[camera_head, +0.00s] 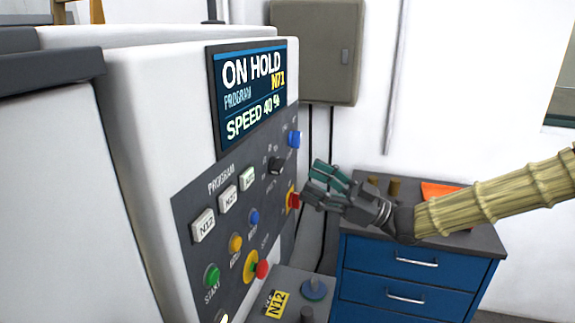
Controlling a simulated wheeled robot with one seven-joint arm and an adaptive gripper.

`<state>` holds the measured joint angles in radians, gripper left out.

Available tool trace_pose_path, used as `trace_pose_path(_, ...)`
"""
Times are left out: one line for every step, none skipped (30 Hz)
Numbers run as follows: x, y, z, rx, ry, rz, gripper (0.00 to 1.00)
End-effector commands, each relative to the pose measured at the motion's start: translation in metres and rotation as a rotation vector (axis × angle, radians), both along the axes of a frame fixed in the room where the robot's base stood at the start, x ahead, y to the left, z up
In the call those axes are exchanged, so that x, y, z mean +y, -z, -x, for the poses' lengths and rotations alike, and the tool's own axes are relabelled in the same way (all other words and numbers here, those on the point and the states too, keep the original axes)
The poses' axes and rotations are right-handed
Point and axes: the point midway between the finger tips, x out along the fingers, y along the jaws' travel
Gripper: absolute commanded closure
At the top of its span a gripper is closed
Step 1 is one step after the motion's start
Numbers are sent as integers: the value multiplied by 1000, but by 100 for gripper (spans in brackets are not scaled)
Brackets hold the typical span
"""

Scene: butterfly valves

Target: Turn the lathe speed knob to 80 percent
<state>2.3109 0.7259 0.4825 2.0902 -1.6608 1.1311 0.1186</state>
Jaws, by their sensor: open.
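The lathe's control panel (240,195) faces right on the white machine. A small black knob (277,165) with markings around it sits on the panel's upper right and looks like the speed knob. The screen (250,95) above reads ON HOLD, PROGRAM N71 and SPEED 40 %. My gripper (314,184) is open, with teal finger pads, just right of the knob and apart from it. Its fingers point left toward the panel. The knob's exact pointer direction is too small to tell.
Near the knob are a blue button (295,139) and a red switch on yellow (293,200), close to my fingers. White program buttons (228,198) and a red stop button (262,269) sit lower left. A blue drawer cabinet (405,275) stands below my arm.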

Motion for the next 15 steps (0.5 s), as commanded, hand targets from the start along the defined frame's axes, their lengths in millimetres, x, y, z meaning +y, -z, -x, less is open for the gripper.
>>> trace_pose_path(8, -6, -2, 2, -1, 0, 38)
trace_pose_path(13, -8, -3, 2, -1, 1, 38)
trace_pose_path(19, -10, -5, 3, -2, 1, 38)
trace_pose_path(23, -12, -6, 3, -2, 1, 38)
trace_pose_path(27, -14, -7, 1, -2, 0, 38)
trace_pose_path(33, -16, -8, 2, -1, 0, 38)
trace_pose_path(37, -17, -9, 1, -2, 0, 38)
trace_pose_path(41, -19, -10, 2, -3, 0, 38)
trace_pose_path(45, -20, -11, 2, -3, 1, 38)
trace_pose_path(48, -21, -12, 2, -3, 1, 38)
trace_pose_path(51, -22, -13, 3, -2, 1, 38)
trace_pose_path(54, -23, -13, 3, -2, 1, 38)
trace_pose_path(56, -24, -14, 2, -3, 0, 38)
trace_pose_path(58, -24, -14, 1, -3, 0, 38)
trace_pose_path(60, -25, -15, 1, -3, 0, 38)
